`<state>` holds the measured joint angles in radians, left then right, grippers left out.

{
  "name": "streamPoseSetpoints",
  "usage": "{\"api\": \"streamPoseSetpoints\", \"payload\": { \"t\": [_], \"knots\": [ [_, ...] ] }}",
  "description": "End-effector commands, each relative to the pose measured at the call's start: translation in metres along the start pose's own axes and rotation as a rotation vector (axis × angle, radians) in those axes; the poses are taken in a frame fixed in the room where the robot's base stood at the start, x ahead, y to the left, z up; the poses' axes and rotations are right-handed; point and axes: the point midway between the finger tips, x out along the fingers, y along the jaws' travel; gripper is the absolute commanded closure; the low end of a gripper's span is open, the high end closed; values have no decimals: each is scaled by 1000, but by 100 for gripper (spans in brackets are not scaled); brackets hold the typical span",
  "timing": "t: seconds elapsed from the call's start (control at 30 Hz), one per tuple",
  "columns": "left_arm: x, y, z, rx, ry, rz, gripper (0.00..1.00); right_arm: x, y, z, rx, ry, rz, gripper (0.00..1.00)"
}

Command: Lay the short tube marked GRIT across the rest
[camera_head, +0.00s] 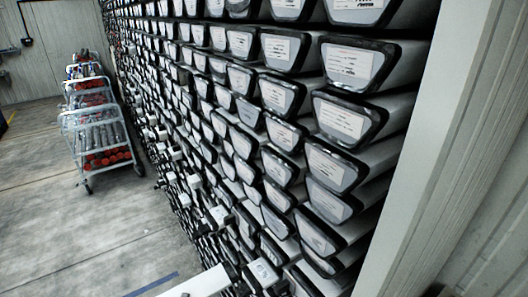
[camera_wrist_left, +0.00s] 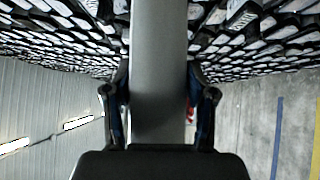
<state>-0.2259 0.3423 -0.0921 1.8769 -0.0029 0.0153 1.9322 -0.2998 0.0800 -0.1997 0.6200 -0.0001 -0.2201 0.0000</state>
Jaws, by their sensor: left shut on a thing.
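In the left wrist view my left gripper (camera_wrist_left: 159,78) is shut on a smooth grey tube (camera_wrist_left: 160,35). One finger lies along each side of it. The tube runs from the palm up past the top edge of the picture. No marking can be read on it, so I cannot tell whether it is the one marked GRIT. The head view does not clearly show this gripper. No rest can be made out in either view. My right gripper is in neither view.
A tall rack of dark-rimmed, labelled liners (camera_head: 348,118) fills the middle and right of the head view. A wheeled trolley (camera_head: 97,132) with red-ended tubes stands at the left. A pale bar (camera_head: 203,283) shows at the bottom edge. The grey floor (camera_head: 85,225) is open.

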Motion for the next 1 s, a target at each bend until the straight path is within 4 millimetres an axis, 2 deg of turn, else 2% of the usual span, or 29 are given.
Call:
{"api": "streamPoseSetpoints", "payload": {
  "t": [0.27, 0.37, 0.63, 0.8, 1.0],
  "knots": [
    [1, 2, 2, -1, -1, 8, 100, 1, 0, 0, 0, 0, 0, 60],
    [1, 1, 11, -2, 7, 9, 100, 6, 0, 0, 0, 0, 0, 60],
    [-4, 9, 54, 2, 92, 20, 100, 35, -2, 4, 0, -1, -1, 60],
    [-9, 20, 63, 6, 158, 22, 100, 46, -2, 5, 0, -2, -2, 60],
    [-12, 26, 64, 5, 191, 16, 100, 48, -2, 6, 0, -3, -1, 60]
  ]
}}
